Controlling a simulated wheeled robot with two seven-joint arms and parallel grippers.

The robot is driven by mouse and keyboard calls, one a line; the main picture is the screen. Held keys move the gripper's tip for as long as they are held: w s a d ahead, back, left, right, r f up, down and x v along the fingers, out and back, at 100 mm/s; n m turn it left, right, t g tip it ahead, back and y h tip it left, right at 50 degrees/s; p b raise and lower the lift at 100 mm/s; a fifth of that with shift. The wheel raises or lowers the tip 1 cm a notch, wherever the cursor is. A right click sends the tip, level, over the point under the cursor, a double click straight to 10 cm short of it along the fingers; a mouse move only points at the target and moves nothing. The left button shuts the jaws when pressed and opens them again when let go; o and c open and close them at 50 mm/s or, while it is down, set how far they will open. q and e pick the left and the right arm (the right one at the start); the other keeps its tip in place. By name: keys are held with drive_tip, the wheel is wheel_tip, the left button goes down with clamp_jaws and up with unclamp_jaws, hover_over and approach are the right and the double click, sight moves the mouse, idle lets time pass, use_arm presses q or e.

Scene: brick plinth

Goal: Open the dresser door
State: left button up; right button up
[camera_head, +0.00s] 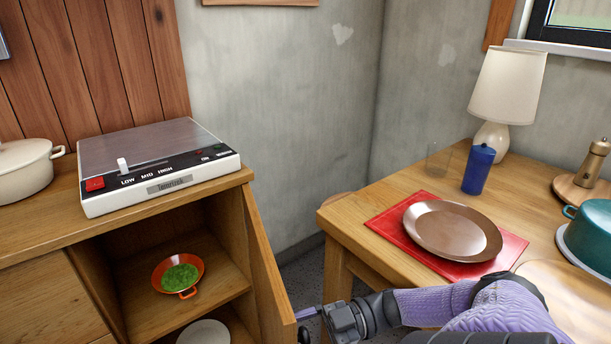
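The dresser (38,214) stands at the left, and its wooden door (262,262) is swung open at the right side of the compartment. Inside, an orange pan with green food (181,274) sits on the upper shelf, and a white plate (205,333) lies lower down, cut off by the frame. My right gripper (304,324) is just to the right of the door's lower outer edge. Its fingers look apart, with nothing seen between them. Whether it touches the door is unclear. My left gripper is out of view.
A stove-like appliance (155,160) and a cream pot (25,170) stand on the dresser top. The wooden table (375,230) at the right holds a brown plate (452,231) on a red mat, a blue cup (478,169), a lamp (507,90) and a teal pot (592,236).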

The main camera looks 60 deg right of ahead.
wheel_tip(320, 180, up, 9)
drive_tip(key=p, duration=0.7)
drive_tip(key=shift+r, duration=0.15)
drive_tip(key=shift+r+p, duration=0.45)
drive_tip(key=shift+p, duration=0.05)
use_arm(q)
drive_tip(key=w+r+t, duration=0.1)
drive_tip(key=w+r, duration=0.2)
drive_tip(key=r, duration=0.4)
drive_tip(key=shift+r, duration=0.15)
use_arm(e)
drive_tip(key=shift+f, duration=0.1)
